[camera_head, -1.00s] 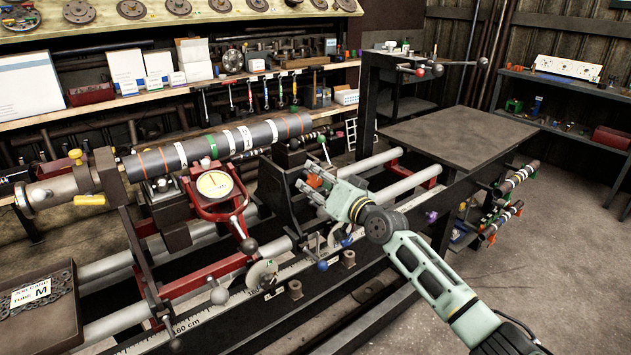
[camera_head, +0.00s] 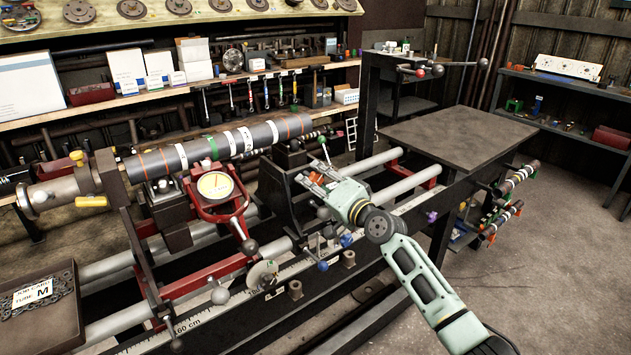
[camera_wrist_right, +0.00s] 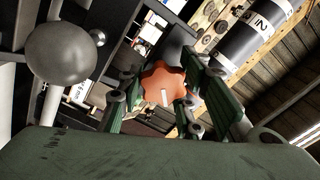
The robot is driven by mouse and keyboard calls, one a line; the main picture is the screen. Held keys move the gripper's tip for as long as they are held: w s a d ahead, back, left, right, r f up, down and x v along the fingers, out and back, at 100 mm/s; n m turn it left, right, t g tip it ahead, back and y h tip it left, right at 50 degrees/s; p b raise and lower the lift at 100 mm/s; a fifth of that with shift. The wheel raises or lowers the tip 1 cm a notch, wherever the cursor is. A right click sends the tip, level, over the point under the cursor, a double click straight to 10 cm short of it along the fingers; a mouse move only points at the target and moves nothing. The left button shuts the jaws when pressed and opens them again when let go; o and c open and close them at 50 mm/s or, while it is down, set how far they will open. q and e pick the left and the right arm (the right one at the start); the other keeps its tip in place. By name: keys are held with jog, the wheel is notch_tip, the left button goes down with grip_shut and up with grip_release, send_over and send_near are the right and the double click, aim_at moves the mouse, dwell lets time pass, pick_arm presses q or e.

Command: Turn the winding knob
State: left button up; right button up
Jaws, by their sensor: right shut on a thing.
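The winding knob looks to be the orange, lobed knob (camera_wrist_right: 165,82) with a white line on its face in the right wrist view. The white line points nearly straight up and down in that view. My left gripper is in neither view.
A banded grey tube (camera_head: 222,143) lies along the lathe at left. A red-framed dial gauge (camera_head: 215,186) stands in front of it. A ball-ended lever (camera_wrist_right: 68,53) is close to the gripper in the wrist view. A flat grey table (camera_head: 460,135) is bare.

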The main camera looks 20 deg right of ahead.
jog(key=shift+d+f, duration=0.1)
jog(key=shift+f, duration=0.3)
jog(key=o, duration=1.1)
jog(key=shift+d, duration=0.1)
jog(key=shift+c, duration=0.2)
jog(key=shift+r, duration=0.1)
jog(key=shift+s+r, duration=0.1)
jog(key=v, duration=1.1)
jog(key=shift+s+d, duration=0.15)
jog(key=shift+s, duration=0.25)
